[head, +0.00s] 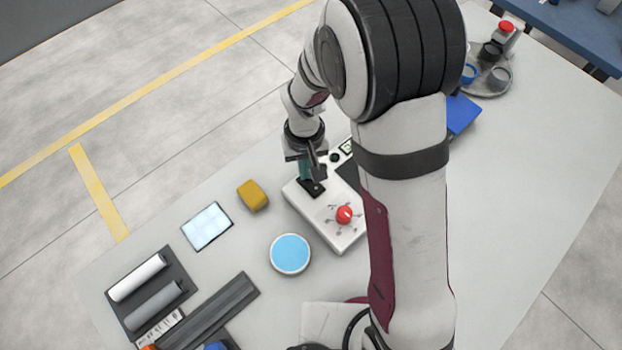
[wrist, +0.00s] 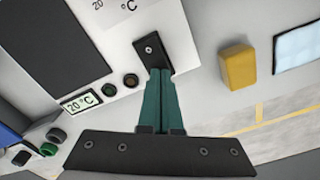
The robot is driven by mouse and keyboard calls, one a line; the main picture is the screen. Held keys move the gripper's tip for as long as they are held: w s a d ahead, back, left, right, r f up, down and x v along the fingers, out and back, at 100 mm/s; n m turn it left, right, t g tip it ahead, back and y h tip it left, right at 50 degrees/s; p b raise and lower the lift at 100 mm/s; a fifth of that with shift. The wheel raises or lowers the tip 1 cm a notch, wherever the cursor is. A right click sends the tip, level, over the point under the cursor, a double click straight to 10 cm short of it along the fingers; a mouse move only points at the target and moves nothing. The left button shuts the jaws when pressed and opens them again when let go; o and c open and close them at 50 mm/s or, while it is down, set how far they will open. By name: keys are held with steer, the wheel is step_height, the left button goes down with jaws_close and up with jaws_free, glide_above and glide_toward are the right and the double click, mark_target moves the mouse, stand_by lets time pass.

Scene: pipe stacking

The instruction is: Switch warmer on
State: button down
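The warmer is a white box (head: 322,225) at the middle of the table in the head view, with a red knob (head: 344,214) on its top. A black plate with a screw, apparently the switch, lies at its left end (head: 307,189); it also shows in the wrist view (wrist: 153,48). My gripper (head: 311,177) points down at the black plate. Its green fingers (wrist: 159,76) are together with nothing visible between them. The fingertips overlap the plate's near edge; I cannot tell whether they touch it.
A yellow block (head: 253,196), a pale blue tablet-like panel (head: 207,226) and a round blue-topped disc (head: 290,254) lie left of the warmer. Grey and white pipes (head: 137,278) lie on a dark holder at the lower left. Cups stand on a round tray (head: 484,92) at the far right.

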steer(key=shift+f, duration=0.15)
steer(key=shift+r, duration=3.55)
steer(key=s+d+r+m+y, duration=0.1)
steer(key=s+d+r+m, duration=0.3)
steer(key=s, duration=0.6)
steer(key=s+d+r+m, duration=0.4)
steer(key=s+d+r, duration=0.2)
steer(key=s, duration=0.3)
steer(key=shift+s+m+y, duration=0.3)
steer(key=shift+s+y, duration=0.05)
steer(key=shift+y, duration=0.05)
